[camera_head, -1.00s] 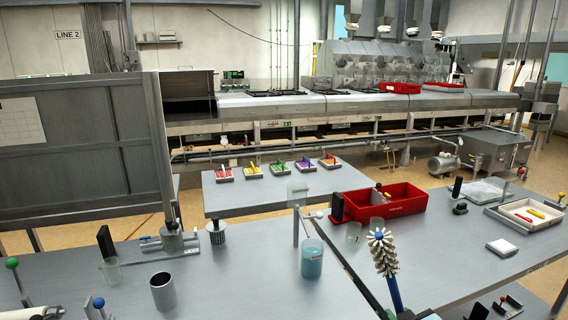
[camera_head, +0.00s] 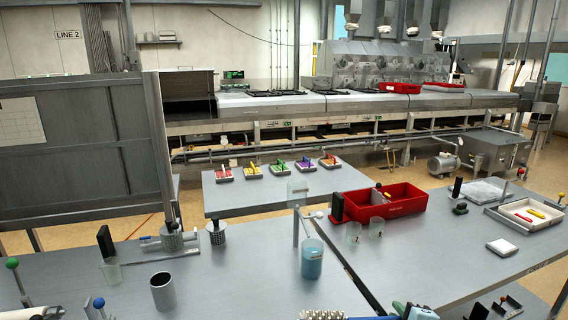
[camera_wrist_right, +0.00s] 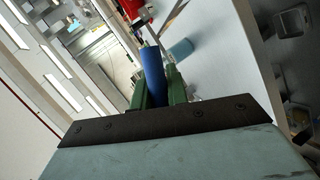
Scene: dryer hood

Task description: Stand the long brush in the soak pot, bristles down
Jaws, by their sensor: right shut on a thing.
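The long brush has grey-white bristles (camera_head: 322,315) and a blue handle, and shows at the bottom edge of the head view, lying roughly level with the bristles to the left. My right gripper (camera_head: 400,311) is shut on the blue handle (camera_wrist_right: 152,75), which sits between its green fingers in the right wrist view. An open grey metal pot (camera_head: 163,291) stands upright on the front bench, well left of the brush. A clear container of blue liquid (camera_head: 312,262) stands nearer the brush; I cannot tell which is the soak pot. My left gripper is out of view.
Two clear glasses (camera_head: 353,233) stand by the red crate (camera_head: 405,205) at right. A thin upright post (camera_head: 296,226) rises beside the blue liquid. Perforated metal cups (camera_head: 217,233) stand at the bench's back left. The bench middle is clear.

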